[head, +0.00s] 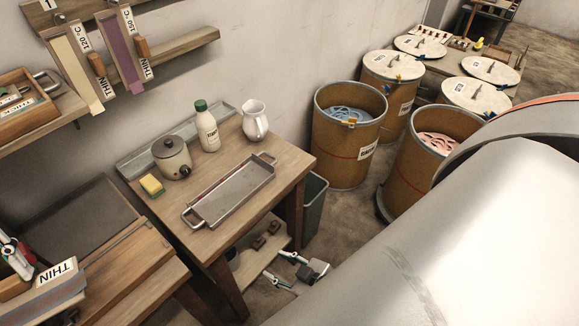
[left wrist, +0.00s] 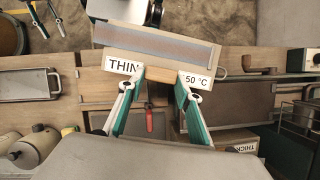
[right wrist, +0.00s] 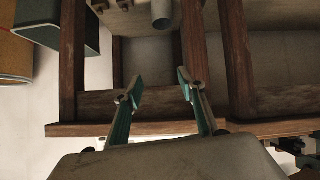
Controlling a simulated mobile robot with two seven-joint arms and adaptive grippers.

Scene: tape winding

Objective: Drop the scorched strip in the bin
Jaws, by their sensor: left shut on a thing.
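My left gripper (left wrist: 160,76) is shut on the wooden handle of a board (left wrist: 97,60) labelled THIN and, partly covered by a finger, "50 °C". A flat grey strip (left wrist: 165,42) lies along the board. In the head view the gripper is at the far left edge, and the board's THIN label (head: 57,273) shows. My right gripper (head: 284,269) is open and empty, low by the table's lower shelf.
The table (head: 285,178) holds a metal tray (head: 232,192), a lidded pot (head: 172,158), a bottle (head: 206,130), a jug (head: 255,120) and a sponge (head: 151,185). Cream and purple strips hang on boards at the shelf (head: 185,45). Drums (head: 350,150) stand behind the bin.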

